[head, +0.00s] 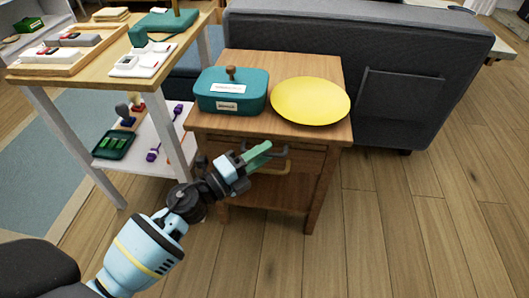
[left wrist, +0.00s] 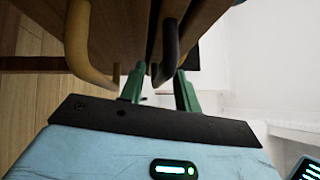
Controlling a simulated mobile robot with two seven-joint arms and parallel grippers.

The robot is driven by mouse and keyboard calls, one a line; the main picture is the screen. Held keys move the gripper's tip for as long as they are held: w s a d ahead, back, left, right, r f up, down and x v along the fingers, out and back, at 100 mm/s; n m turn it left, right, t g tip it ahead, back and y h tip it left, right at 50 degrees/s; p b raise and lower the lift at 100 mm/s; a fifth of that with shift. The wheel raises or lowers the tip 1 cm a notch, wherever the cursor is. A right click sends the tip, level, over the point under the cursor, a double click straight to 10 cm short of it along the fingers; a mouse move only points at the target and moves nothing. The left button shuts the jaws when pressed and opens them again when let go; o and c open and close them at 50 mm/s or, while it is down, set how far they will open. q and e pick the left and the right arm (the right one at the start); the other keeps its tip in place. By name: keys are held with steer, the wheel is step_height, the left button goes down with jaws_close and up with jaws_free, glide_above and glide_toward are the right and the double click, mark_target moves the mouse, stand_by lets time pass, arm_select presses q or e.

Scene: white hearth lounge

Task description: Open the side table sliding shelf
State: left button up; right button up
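The wooden side table (head: 330,150) carries a teal box (head: 232,92) and a yellow plate (head: 310,101) on its top. The shelf's front is partly hidden by my gripper and in shadow. My right gripper is out of view.
A white-legged shelf unit (head: 150,90) with trays and small items stands close on the left. A dark grey sofa (head: 350,45) stands behind the table. The wooden floor (head: 400,230) in front and to the right is clear.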

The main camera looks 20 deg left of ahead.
arm_select(q)
steer(key=shift+w+d, duration=0.25)
steer(key=shift+w, duration=0.2)
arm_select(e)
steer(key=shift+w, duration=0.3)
arm_select(q)
steer(key=c, duration=0.7)
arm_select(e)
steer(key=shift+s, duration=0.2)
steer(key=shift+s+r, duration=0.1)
